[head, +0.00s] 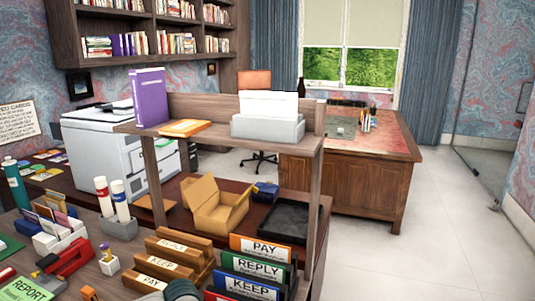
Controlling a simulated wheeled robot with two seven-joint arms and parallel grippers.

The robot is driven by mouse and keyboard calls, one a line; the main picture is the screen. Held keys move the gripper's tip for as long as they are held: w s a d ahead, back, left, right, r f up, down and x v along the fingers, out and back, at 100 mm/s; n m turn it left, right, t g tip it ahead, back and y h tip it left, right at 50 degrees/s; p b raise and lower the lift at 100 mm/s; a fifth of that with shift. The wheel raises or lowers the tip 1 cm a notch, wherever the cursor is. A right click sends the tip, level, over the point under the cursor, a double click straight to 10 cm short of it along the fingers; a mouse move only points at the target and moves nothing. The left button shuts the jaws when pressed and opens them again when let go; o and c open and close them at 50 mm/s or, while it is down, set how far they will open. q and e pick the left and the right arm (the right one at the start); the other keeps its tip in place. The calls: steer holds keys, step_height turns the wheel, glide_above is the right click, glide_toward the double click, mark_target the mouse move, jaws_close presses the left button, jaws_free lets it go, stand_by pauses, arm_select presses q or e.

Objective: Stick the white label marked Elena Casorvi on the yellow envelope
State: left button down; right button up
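I cannot make out a white label marked Elena Casorvi; no writing of that name is legible. I cannot single out a yellow envelope for sure. A flat orange-yellow item (185,127) with a pale marking lies on the upper shelf, and I cannot tell whether it is an envelope or a book. White cards or paper (268,108) stand in a grey holder (267,127) to its right, with no readable name.
A purple book (150,97) stands on the wooden shelf unit (313,140). Below are an open cardboard box (218,207) and a black tray (284,219). PAY, REPLY and KEEP folders (258,270), wooden sorters (172,262) and glue sticks (119,200) crowd the near desk. Floor at right is clear.

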arm_select(q)
steer(key=shift+f+b, duration=0.4)
steer(key=shift+f, duration=0.2)
stand_by(0.6)
steer(key=shift+r, duration=0.1)
stand_by(0.4)
step_height(320, 180, up, 7)
steer(key=p, duration=0.5)
stand_by(0.5)
